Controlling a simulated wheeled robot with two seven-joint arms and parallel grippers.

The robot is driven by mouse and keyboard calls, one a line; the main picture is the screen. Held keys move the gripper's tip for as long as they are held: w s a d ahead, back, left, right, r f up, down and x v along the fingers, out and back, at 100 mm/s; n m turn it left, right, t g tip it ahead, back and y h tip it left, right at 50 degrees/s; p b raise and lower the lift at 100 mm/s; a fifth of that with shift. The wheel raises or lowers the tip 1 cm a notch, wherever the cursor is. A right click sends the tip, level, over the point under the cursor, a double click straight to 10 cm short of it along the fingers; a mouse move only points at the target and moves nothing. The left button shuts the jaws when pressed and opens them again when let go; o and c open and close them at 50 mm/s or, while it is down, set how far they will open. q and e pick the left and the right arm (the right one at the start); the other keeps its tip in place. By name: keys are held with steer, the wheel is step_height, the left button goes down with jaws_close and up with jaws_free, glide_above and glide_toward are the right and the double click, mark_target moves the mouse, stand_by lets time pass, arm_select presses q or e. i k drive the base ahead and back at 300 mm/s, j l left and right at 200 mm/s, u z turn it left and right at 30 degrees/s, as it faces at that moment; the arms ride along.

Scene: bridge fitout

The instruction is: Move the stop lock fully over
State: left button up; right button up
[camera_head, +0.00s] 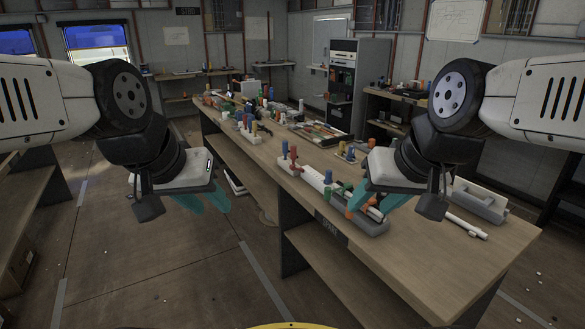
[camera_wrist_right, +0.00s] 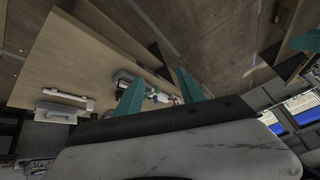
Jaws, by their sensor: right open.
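My right gripper (camera_head: 374,207) is open, with teal fingers over the near edge of the bench, at a grey-based fixture (camera_head: 373,229) with white, green and red parts. Which part is the stop lock I cannot tell, and the right fingers hide some of the fixture. My left gripper (camera_head: 210,208) hangs left of the bench, its teal fingers apart and empty.
The long wooden bench (camera_head: 420,262) carries several coloured pegs and fixtures towards its far end. A light grey block fixture (camera_head: 480,203) and a white rod (camera_head: 466,227) lie right of my right gripper. The bench's near right corner is bare. Open floor (camera_head: 165,262) lies at left.

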mark_target(291, 167)
steer(key=i+j+z, duration=0.15)
steer(key=z, duration=0.75)
steer(key=i+j+z, duration=0.15)
steer(key=j+z, duration=0.15)
steer(key=j, duration=0.15)
steer(key=i+j+z, duration=0.1)
steer(key=j+z, duration=0.15)
steer(key=j, duration=0.2)
steer(key=j+z, duration=0.3)
steer(key=j, duration=0.15)
steer(key=j+z, duration=0.25)
steer(key=j, duration=2.8)
steer(key=i, duration=0.05)
